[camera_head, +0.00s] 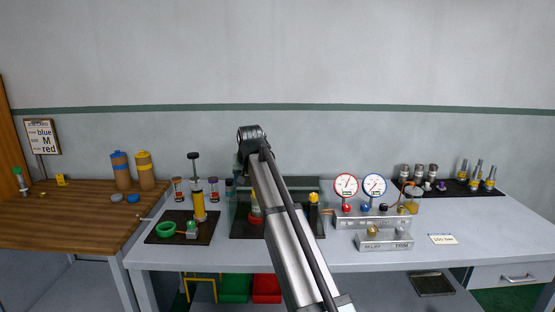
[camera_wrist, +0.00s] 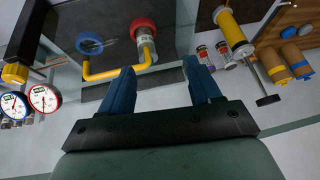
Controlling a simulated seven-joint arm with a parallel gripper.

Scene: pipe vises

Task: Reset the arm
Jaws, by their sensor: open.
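My gripper (camera_wrist: 160,75) shows in the wrist view with its two blue fingers spread apart and nothing between them. A yellow bent pipe (camera_wrist: 115,70) and a grey cylinder with a red ring (camera_wrist: 144,38) lie beyond the fingertips, apart from them as far as I can tell. In the head view my arm reaches up from the bottom across the middle of the bench, and its bent wrist stands above the dark central station. The fingers are hidden there behind the arm.
The dark central station (camera_head: 277,235) is partly covered by my arm. A yellow pump (camera_head: 199,206) stands on a mat at left. Two gauges (camera_head: 346,185) (camera_head: 374,185) and a silver block (camera_head: 384,241) stand at right. Several small bottles are at back right. The bench front right is mostly clear.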

